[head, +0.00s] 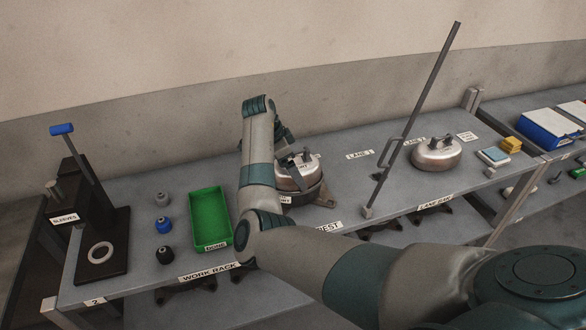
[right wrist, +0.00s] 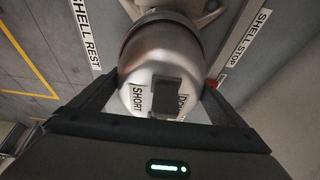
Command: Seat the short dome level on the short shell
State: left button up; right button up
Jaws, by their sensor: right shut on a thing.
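The short dome (right wrist: 155,62) is a silver cap marked SHORT and DOME with a dark block handle on top. In the right wrist view my right gripper (right wrist: 163,84) has one finger on each side of it and is shut on it. In the head view the dome (head: 297,178) is partly hidden by my right arm and gripper (head: 296,165). The short shell (head: 305,197) shows as a dark-rimmed body under the dome at the SHELL REST spot, mostly hidden. The dome is over it; whether it is fully seated or level I cannot tell. My left gripper is out of view.
A green DONE tray (head: 209,218) and several small knobs stand left of my arm. A black lever press (head: 100,240) is at the far left. A leaning rod (head: 412,115) and another silver dome-topped unit (head: 437,155) stand to the right. Bench between is mostly clear.

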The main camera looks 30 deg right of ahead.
jog(key=shift+s+f, duration=0.1)
jog(key=shift+f, duration=0.1)
jog(key=o, duration=1.4)
jog(key=shift+a, duration=0.1)
jog(key=shift+s+f, duration=0.1)
jog(key=shift+f, duration=0.05)
